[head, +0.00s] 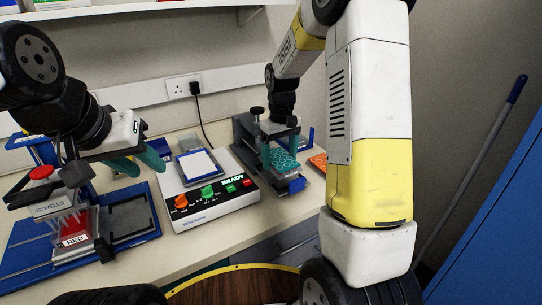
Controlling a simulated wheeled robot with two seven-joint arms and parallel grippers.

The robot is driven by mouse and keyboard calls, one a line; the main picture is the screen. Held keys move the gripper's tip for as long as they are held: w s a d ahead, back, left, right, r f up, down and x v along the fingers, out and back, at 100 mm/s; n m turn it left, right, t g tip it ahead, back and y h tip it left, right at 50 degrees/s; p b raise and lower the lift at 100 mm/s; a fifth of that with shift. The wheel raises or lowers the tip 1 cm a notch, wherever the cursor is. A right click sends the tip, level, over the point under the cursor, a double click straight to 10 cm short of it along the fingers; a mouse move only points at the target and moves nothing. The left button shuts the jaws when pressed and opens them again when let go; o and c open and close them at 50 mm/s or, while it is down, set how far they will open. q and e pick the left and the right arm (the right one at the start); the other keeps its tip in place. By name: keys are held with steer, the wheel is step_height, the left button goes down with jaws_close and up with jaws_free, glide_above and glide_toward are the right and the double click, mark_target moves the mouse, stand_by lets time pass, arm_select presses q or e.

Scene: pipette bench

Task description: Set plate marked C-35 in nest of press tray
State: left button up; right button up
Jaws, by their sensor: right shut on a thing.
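A teal plate (282,159) with rows of ring-shaped wells is held by my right gripper (281,148). It is above the grey press tray (284,190) with blue corner pieces, beside a dark upright frame (243,139). Gripper and frame partly hide the nest, and I cannot tell whether the plate touches it. No marking such as C-35 is readable. My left gripper (138,164) has its two teal fingers apart and looks empty, above the bench to the left of the white device.
A white device (212,205) with coloured buttons and a READY display stands mid-bench. At left, a blue tray (140,234) carries a rack with a red label (74,241). An orange plate (319,161) lies right of the press. My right arm hides the bench's right side.

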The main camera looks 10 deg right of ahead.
steer(key=shift+w+d, duration=0.2)
steer(key=shift+w, duration=0.35)
steer(key=shift+f, duration=1.75)
steer(key=shift+f, duration=0.1)
steer(key=shift+f, duration=0.15)
steer(key=o, duration=1.4)
steer(key=shift+c, duration=0.2)
